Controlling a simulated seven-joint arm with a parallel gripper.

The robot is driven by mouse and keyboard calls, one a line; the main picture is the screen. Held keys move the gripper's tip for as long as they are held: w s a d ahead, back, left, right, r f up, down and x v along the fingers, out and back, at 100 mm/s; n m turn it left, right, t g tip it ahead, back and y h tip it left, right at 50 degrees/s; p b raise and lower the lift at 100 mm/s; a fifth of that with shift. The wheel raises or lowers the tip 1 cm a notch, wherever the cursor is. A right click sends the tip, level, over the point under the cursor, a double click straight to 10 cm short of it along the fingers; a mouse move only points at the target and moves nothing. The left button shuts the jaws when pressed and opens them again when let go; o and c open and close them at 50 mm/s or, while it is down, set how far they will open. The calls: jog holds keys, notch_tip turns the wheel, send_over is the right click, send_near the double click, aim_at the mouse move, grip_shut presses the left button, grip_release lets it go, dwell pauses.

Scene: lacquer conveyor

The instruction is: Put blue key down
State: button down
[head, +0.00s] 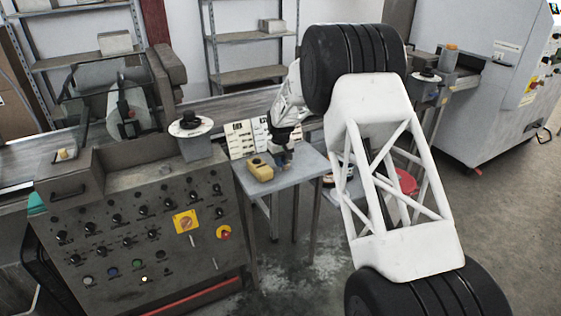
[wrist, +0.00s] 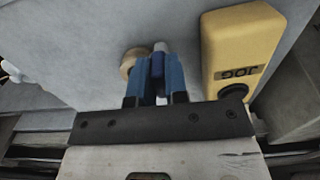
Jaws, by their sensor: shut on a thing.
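My gripper (wrist: 156,78) has blue fingers and is shut on the blue key (wrist: 158,62), of which only a small dark blue part shows between them. In the head view my gripper (head: 283,160) is low over the small grey table (head: 300,176); the key cannot be made out there. The wrist view shows the pale grey tabletop (wrist: 80,50) close under the fingers. I cannot tell whether the key touches it. A round tan piece (wrist: 129,63) sits just left of the fingertips, partly hidden by them.
A yellow box marked JOG (wrist: 240,45), with a black button, stands close right of the fingers; it also shows in the head view (head: 261,172). A white labelled board (head: 239,139) stands at the table's back. A control console (head: 140,225) is left of the table.

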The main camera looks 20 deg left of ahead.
jog(key=c, duration=1.1)
grip_release()
jog(key=shift+f, duration=0.1)
notch_tip(320, 180, up, 12)
jog(key=shift+r, duration=0.15)
dwell(0.6)
